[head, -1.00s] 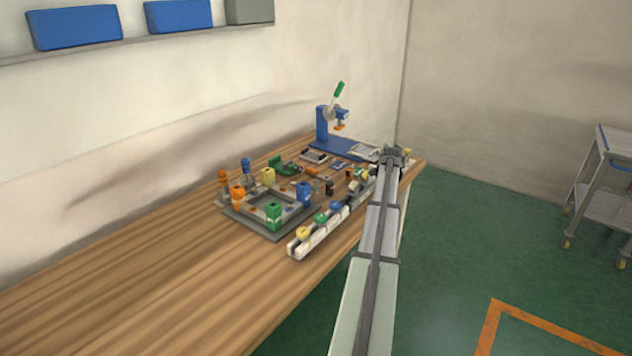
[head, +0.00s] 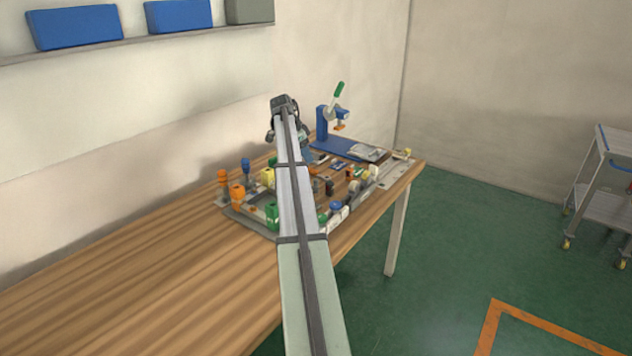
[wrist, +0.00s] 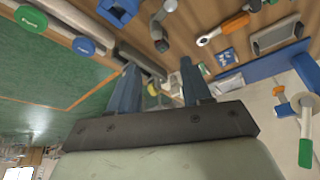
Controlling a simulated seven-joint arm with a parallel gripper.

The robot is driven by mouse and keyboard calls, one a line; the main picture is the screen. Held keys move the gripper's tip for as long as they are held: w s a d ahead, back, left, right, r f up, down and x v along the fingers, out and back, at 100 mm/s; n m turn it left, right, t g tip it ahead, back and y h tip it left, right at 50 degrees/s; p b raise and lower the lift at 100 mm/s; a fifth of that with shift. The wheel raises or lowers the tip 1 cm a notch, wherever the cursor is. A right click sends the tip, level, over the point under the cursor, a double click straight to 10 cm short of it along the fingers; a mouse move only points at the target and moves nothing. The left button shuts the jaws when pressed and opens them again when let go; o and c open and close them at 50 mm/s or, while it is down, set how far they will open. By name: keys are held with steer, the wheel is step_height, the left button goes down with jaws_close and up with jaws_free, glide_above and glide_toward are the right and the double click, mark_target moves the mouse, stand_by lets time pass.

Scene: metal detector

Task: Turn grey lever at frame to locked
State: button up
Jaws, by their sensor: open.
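The grey square frame (head: 245,221) lies on the bench with coloured corner pieces, partly hidden behind my arm. In the wrist view, a grey lever-like part with a dark round end (wrist: 161,40) shows at the top, near a blue corner piece (wrist: 118,10); I cannot tell for certain that it is the frame's lever, or its position. My gripper (wrist: 159,66) is open, its two blue-grey fingers apart with nothing between them. It is above the bench, apart from the lever-like part. In the head view the fingers are mostly hidden by my arm.
A blue press (head: 322,124) with a green-tipped handle (head: 339,90) stands at the back of the bench; the handle is at lower right in the wrist view (wrist: 306,135). A white rail (head: 339,217) lies along the front edge. The bench's left part (head: 130,285) is clear.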

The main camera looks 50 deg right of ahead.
mark_target(316, 180)
steer(key=x, duration=1.3)
steer(key=shift+a+f, duration=0.25)
steer(key=shift+a, duration=0.1)
steer(key=shift+c, duration=0.2)
jaws_close()
